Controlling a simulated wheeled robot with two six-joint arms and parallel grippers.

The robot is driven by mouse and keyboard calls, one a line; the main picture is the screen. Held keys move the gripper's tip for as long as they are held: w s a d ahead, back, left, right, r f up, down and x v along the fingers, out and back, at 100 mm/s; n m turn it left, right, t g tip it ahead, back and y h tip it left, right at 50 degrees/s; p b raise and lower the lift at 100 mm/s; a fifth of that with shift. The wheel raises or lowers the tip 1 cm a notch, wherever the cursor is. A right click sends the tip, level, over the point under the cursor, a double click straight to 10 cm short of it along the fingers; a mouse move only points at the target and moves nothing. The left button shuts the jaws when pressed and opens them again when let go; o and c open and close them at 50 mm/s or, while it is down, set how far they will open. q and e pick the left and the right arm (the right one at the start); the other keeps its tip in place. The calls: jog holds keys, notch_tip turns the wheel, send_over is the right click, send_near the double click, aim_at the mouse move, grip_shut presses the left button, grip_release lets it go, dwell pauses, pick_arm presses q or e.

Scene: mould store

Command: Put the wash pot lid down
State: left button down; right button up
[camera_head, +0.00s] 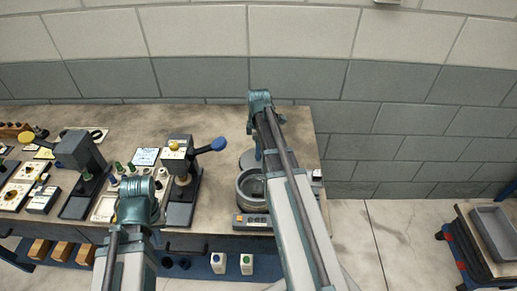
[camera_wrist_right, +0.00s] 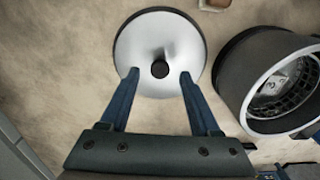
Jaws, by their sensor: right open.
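The wash pot lid (camera_wrist_right: 160,38), a silver disc with a dark rim and black knob (camera_wrist_right: 160,69), lies flat on the bench top in the right wrist view. My right gripper (camera_wrist_right: 158,78) is open, its blue fingers apart on either side of the knob with visible gaps. The round dark wash pot (camera_wrist_right: 262,72) stands uncovered to the right of the lid. In the head view the pot (camera_head: 245,187) is partly behind my right arm, and the lid (camera_head: 246,160) shows only in part behind it. My left arm is at lower left; its fingers are hidden.
On the bench (camera_head: 225,120), a press with a blue-handled lever (camera_head: 182,190) and a second dark press (camera_head: 80,160) stand left of the pot. A control box (camera_head: 252,221) sits in front of the pot. A grey tray (camera_head: 497,232) is at far right.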

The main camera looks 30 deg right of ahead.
notch_tip(320, 180, up, 10)
jog(key=p, duration=0.9)
